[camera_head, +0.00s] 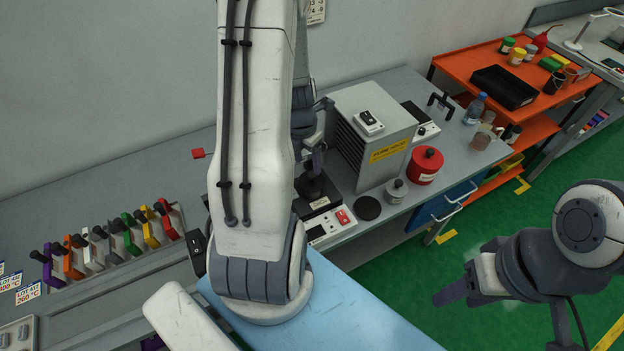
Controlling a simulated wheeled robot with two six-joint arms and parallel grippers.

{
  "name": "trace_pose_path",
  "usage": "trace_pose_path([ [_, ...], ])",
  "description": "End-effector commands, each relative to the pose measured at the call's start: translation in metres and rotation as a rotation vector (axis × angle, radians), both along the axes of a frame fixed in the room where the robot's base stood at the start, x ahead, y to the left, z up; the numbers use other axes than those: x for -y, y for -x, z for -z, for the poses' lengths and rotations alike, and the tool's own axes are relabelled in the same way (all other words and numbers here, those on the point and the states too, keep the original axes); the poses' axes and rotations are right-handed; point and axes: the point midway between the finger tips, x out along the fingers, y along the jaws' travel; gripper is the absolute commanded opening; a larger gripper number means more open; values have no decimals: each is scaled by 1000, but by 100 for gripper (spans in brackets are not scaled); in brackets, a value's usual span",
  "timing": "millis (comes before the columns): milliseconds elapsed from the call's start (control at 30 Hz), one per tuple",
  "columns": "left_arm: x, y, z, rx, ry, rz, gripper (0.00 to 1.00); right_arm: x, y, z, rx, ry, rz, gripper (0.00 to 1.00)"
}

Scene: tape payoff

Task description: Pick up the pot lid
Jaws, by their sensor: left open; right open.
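A dark, round lid-like piece (312,187) with a raised top sits on a small bench unit (330,226) that has a white front and red controls. I take this piece for the pot lid, but its shape is partly hidden. My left gripper (314,164) reaches down behind my large white arm link, right over the dark piece. It is open; I cannot tell whether its fingers touch the piece. A flat black disc (367,208) lies on the bench to the right. My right gripper (452,293) is open and empty over the green floor at the lower right.
A grey cabinet (352,148) stands close behind the unit. A small metal jar (396,190) and red canister (425,164) stand to the right. Several coloured holders (130,236) line the bench's left. An orange cart (460,68) stands at upper right.

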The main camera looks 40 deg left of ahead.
Motion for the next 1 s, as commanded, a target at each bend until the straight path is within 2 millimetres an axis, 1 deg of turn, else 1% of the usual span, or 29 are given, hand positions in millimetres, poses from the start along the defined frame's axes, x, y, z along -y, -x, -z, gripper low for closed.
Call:
trace_pose_path([
  [167, 1, -4, 15, -1, 1, 2, 65, 0, 0, 2, 0, 0, 0, 50],
  [300, 4, -10, 37, -3, 1, 3, 65, 0, 0, 7, 0, 0, 1, 50],
  [333, 4, -10, 43, -3, 1, 3, 65, 0, 0, 11, 0, 0, 1, 50],
  [400, 3, -11, 51, -1, 0, 3, 65, 0, 0, 15, 0, 0, 2, 50],
  [500, 3, -13, 55, 0, -1, 3, 65, 0, 0, 16, 0, 0, 3, 50],
  [733, 3, -13, 55, 1, -1, 4, 65, 0, 0, 15, 0, 0, 3, 50],
  [767, 3, -13, 55, 1, -1, 4, 53, 0, 0, 15, 0, 0, 3, 50],
  [800, 3, -13, 55, 1, -1, 4, 38, 0, 0, 15, 0, 0, 3, 50],
  [867, 3, -13, 55, 0, -1, 4, 15, 0, 0, 15, 0, 0, 3, 50],
  [900, 3, -12, 55, 0, -1, 4, 0, 0, 0, 15, 0, 0, 3, 50],
  [1000, 3, -13, 54, 1, -1, 4, 0, 0, 0, 15, 0, 0, 3, 50],
])
